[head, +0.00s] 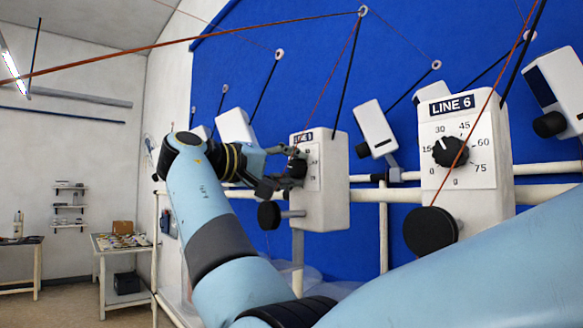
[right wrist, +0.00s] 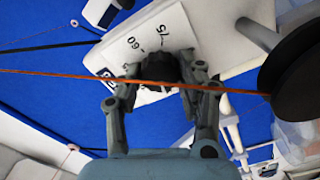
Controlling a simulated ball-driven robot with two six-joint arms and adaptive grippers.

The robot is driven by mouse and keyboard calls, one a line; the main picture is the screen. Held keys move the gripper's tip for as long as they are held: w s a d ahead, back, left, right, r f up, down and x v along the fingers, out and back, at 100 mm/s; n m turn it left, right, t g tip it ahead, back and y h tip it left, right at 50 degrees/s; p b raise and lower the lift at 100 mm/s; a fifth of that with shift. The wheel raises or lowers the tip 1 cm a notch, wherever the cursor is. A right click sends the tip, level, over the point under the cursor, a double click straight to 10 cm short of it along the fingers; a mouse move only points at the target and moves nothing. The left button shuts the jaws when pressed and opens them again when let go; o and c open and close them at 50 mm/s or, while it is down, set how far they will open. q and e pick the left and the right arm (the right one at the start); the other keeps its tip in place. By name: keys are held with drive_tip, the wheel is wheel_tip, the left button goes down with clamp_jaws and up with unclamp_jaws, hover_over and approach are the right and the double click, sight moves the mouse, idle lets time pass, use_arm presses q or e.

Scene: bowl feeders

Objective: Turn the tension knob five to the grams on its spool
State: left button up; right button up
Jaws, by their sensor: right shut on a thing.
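A white tension box (head: 335,185) stands left of the LINE 6 box, its label partly covered and its line number hard to read. My right gripper (head: 290,163) is at its front, shut on the black tension knob (head: 298,168). In the right wrist view the two fingers of the gripper (right wrist: 160,80) close on the knob (right wrist: 160,67) from both sides. Its dial face (right wrist: 150,40) shows 60 and 75; the other marks and the knob's pointer are hidden or too small to read. No spool with readable grams shows. My left gripper is not in view.
The LINE 6 box (head: 500,150) stands to the right with its own black knob (head: 450,151). A black disc (head: 269,214) sits below the gripped knob. An orange thread (right wrist: 60,72) crosses in front of the fingers. White rails (head: 540,193) run behind.

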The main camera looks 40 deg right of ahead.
drive_tip(key=o, duration=1.2)
drive_tip(key=shift+w+a, duration=0.1)
drive_tip(key=shift+c, duration=0.2)
